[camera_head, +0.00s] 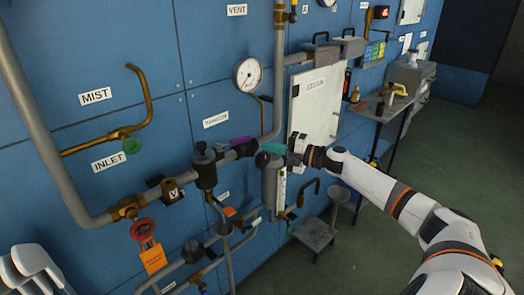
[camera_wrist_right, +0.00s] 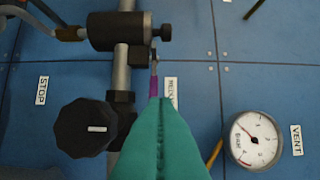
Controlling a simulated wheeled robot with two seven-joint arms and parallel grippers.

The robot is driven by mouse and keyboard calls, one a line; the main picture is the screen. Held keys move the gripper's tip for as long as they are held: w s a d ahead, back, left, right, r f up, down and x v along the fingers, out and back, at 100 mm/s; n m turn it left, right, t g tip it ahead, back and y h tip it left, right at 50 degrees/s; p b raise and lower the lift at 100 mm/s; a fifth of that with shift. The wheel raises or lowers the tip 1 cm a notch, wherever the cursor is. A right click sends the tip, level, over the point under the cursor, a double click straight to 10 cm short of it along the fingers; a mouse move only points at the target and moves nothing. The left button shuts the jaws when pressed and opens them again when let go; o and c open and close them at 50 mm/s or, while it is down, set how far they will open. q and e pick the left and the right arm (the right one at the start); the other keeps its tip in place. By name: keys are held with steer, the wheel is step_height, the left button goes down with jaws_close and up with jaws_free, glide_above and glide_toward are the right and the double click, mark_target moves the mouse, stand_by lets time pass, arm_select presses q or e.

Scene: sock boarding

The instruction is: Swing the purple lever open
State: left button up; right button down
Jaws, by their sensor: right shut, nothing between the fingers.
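The purple lever (camera_head: 241,140) shows in the head view on the pipework in front of the blue wall, left of my right gripper. My right gripper (camera_head: 264,147) has teal fingers, which are closed together with nothing between them. Their tips are close to the lever's right end. In the right wrist view the purple lever (camera_wrist_right: 154,84) runs up from just beyond the fingertips (camera_wrist_right: 161,102) to a dark valve body (camera_wrist_right: 130,31). The fingers hide its near end, and I cannot tell whether they touch it. My left gripper is not in view.
A round gauge (camera_head: 248,74) hangs above the lever. A dark knob (camera_wrist_right: 85,128) is left of the fingers in the right wrist view. Grey pipes, a red handwheel (camera_head: 143,229) and a white panel (camera_head: 317,105) surround the spot. Open floor (camera_head: 357,250) lies at the right.

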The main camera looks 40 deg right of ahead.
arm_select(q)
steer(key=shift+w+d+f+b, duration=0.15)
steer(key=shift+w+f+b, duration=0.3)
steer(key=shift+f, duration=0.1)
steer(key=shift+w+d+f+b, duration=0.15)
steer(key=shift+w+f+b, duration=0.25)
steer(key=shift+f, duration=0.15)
arm_select(e)
steer(key=s+d, duration=0.2)
steer(key=d, duration=0.4)
steer(key=shift+s+d+f, duration=0.15)
steer(key=shift+s+f, duration=0.05)
steer(key=shift+f, duration=0.25)
